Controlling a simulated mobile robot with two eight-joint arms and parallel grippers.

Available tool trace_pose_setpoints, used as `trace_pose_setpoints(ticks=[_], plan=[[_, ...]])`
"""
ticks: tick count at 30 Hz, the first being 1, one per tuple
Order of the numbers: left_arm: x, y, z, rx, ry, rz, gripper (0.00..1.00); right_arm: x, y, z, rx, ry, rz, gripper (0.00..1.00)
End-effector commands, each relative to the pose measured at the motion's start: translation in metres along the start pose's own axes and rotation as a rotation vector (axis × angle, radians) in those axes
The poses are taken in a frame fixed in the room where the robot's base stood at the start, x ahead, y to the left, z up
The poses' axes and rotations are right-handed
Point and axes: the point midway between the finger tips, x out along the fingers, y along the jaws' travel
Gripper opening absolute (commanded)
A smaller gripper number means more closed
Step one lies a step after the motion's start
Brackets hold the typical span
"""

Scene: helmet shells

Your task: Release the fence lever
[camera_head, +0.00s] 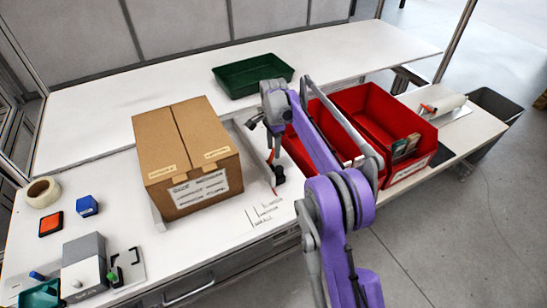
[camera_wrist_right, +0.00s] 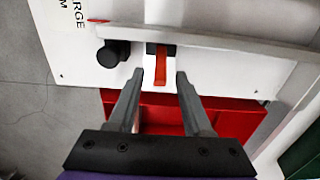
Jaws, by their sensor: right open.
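The fence lever (camera_wrist_right: 161,70) is a short red handle on a black base, in the right wrist view, beside a round black knob (camera_wrist_right: 113,53). In the head view the red lever (camera_head: 270,158) and black knob (camera_head: 279,174) are right of the cardboard box. The grey fence rail (camera_wrist_right: 215,42) runs along behind the lever in the wrist view. My right gripper (camera_wrist_right: 160,76) is open, with one finger on each side of the lever's near end; contact cannot be told. In the head view this gripper (camera_head: 264,127) is above the fence. My left gripper is not in view.
A closed cardboard box (camera_head: 190,155) stands left of the fence. Red bins (camera_head: 375,115) stand to the right, close to my right arm. A green tray (camera_head: 252,75) lies behind. A grey device (camera_head: 85,262) and tape roll (camera_head: 42,192) are at the left.

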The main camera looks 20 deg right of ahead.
Motion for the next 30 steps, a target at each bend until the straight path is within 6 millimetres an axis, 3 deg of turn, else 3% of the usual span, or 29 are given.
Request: trace_pose_setpoints(ticks=[3, 9, 20, 28, 30], plan=[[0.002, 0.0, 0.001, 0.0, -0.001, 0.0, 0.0, 0.022, 0.0, 0.0, -0.001, 0.0, 0.0, 0.5], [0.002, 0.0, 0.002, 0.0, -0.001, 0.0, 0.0, 0.043, 0.0, 0.0, -0.001, 0.0, 0.0, 0.5], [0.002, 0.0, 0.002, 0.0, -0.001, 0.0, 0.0, 0.048, 0.0, 0.0, -0.001, 0.0, -0.001, 0.5], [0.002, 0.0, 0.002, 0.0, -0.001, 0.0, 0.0, 0.048, 0.0, 0.0, -0.001, 0.0, -0.001, 0.01], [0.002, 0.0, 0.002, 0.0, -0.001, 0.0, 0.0, 0.048, 0.0, 0.0, -0.001, 0.0, -0.001, 0.0]])
